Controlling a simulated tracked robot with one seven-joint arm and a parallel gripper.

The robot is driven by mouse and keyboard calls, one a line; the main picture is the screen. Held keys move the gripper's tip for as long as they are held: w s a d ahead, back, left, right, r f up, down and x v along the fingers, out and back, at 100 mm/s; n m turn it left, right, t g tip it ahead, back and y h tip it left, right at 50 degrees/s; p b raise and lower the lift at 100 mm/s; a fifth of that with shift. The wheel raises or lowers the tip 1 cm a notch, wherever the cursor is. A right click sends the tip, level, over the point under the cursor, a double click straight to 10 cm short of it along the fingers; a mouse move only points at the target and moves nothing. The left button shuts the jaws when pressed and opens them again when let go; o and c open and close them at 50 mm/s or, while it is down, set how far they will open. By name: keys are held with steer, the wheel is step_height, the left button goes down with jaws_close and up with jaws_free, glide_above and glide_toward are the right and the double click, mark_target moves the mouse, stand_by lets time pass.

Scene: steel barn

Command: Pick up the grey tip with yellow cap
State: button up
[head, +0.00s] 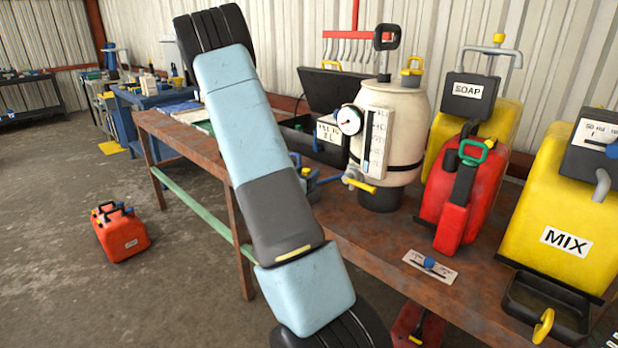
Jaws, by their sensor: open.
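I cannot make out for sure a grey tip with a yellow cap. A grey bent pipe (508,52) with a small yellow piece (499,38) on top sits on the yellow SOAP container (512,112) at the back of the bench. A yellow-ended spout (361,185) is low on the cream tank (400,130). My arm crosses the middle of the view and hides part of the bench. My gripper is not in view.
The rusty bench (385,250) also holds a red can (455,195), a yellow MIX container (560,215), a black tray (512,298) with a yellow hook, and a small card (430,266). A red fuel can (121,232) stands on open floor at left.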

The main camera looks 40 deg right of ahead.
mark_target(306, 170)
steer(key=shift+d, duration=0.1)
steer(key=shift+c, duration=0.2)
jaws_close()
stand_by(0.5)
steer(key=shift+r, duration=0.65)
steer(key=shift+a+r, duration=0.2)
steer(key=shift+r, duration=1)
steer(key=s+a+r, duration=0.4)
steer(key=a+r, duration=0.1)
steer(key=r, duration=0.2)
steer(key=s+a+r, duration=0.4)
steer(key=a+r, duration=0.1)
steer(key=r, duration=0.2)
steer(key=shift+s+a+r, duration=0.15)
steer(key=shift+a+r, duration=0.05)
steer(key=shift+a, duration=0.2)
